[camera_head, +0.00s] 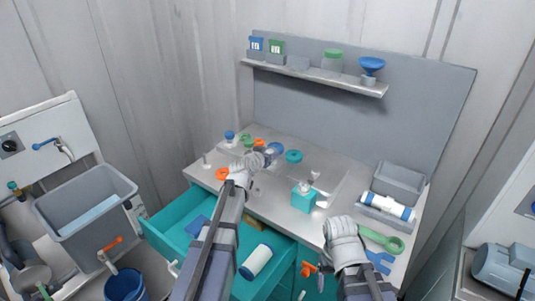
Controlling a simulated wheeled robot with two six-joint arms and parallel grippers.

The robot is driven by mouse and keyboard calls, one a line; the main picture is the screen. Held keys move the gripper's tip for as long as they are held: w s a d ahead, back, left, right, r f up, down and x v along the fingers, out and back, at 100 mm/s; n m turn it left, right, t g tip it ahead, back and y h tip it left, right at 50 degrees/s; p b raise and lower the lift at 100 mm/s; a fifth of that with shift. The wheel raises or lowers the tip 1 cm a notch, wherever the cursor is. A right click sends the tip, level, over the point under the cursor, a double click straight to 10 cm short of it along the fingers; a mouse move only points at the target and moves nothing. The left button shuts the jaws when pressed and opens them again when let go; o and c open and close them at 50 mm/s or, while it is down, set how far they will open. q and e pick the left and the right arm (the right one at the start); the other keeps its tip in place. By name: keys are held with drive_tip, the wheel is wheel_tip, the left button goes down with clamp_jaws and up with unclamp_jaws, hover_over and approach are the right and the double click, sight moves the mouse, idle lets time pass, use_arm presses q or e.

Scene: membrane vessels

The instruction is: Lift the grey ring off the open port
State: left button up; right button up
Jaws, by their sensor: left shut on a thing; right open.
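My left gripper (266,157) reaches over the back middle of the worktop and is shut on a small grey thing, which looks like the grey ring. The fingers and wrist hide most of it and the port below, so I cannot tell whether ring and port touch. A blue round part (276,148) shows just behind the fingertips. My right gripper (340,232) is open near the worktop's front edge, away from the ring; its fingertips are hard to make out.
On the worktop (240,198) are a teal ring (294,156), a teal block (304,197), orange and green parts at left, and a green wrench (381,239) at right. A grey tray (399,183) stands at the back right. The teal drawer (168,226) is open below.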

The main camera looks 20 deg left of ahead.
wheel_tip(320, 180, up, 8)
drive_tip(key=p, duration=0.6)
drive_tip(key=shift+f, duration=0.25)
